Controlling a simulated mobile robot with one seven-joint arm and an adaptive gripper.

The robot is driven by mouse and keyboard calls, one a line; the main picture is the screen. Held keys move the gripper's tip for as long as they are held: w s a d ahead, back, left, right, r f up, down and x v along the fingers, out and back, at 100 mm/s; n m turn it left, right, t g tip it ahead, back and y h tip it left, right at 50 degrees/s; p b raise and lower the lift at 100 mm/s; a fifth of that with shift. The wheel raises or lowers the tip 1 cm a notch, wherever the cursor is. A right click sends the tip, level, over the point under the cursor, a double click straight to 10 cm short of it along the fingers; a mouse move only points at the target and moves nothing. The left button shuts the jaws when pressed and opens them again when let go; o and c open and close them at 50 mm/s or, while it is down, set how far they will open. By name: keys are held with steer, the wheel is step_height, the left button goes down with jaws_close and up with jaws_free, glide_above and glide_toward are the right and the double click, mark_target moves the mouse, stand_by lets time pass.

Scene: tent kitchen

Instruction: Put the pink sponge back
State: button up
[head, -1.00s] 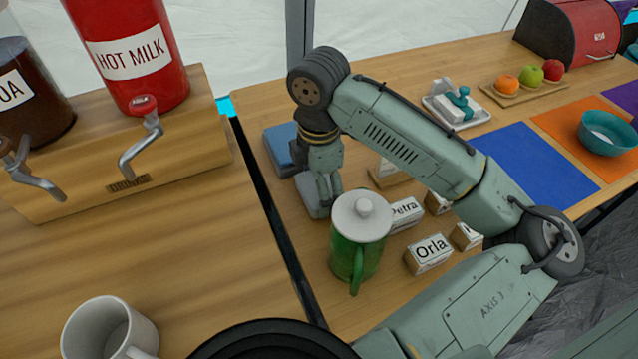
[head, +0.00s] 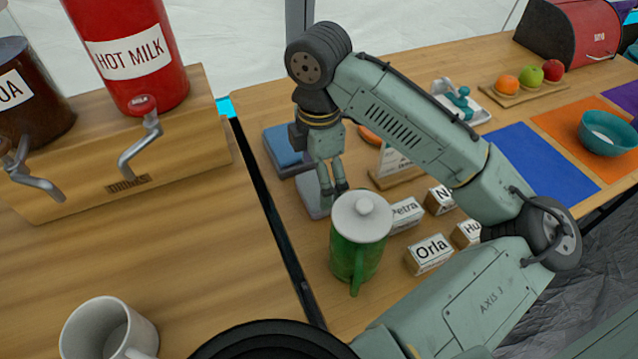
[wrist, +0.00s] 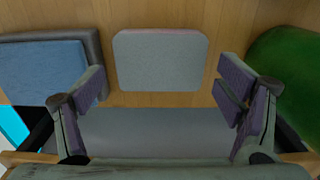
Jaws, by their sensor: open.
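A flat grey-topped block with a thin pinkish edge (wrist: 160,60) lies on the wooden table; it looks like the pink sponge, though little pink shows. In the head view it is the grey slab (head: 313,197) between a blue block and a green jug. My gripper (head: 333,189) is above and beside it, fingers pointing down. In the wrist view my gripper (wrist: 160,102) is open and empty, its fingers spread wider than the block, which lies in line with the gap between them. No contact is visible.
A blue block on a grey base (head: 285,148) lies behind, left in the wrist view. The lidded green jug (head: 360,240) stands close in front. Name blocks (head: 430,254) and a placard (head: 394,163) are to the right. A gap separates the two tables.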

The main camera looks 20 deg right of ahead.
step_height(320, 180, up, 9)
steer(key=shift+f, duration=0.15)
stand_by(0.4)
